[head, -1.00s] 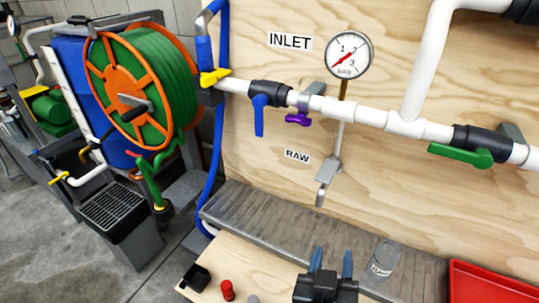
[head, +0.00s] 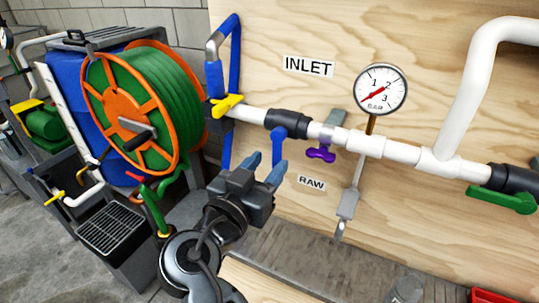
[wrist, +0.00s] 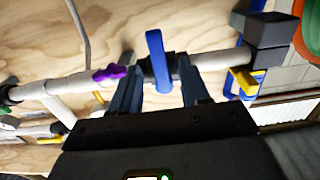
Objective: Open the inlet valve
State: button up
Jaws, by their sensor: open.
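The inlet valve has a black body (head: 287,122) on the white pipe under the INLET label. Its blue lever (head: 279,143) hangs straight down, across the pipe; in the head view its lower end meets my right finger. My gripper (head: 264,164) is open with its blue fingers pointing up toward the lever. In the wrist view, the blue lever (wrist: 156,58) lies between the two fingers of my gripper (wrist: 157,84). The fingers are apart, and contact with the lever cannot be told.
A yellow handle (head: 227,104) is left of the valve, and a small purple handle (head: 320,154) is right of it. A pressure gauge (head: 381,89) stands above the pipe. A green lever (head: 503,199) is further right. A hose reel (head: 140,110) stands left.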

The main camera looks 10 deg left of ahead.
aim_at(277, 153)
jog(key=shift+x, duration=1.1)
grip_shut()
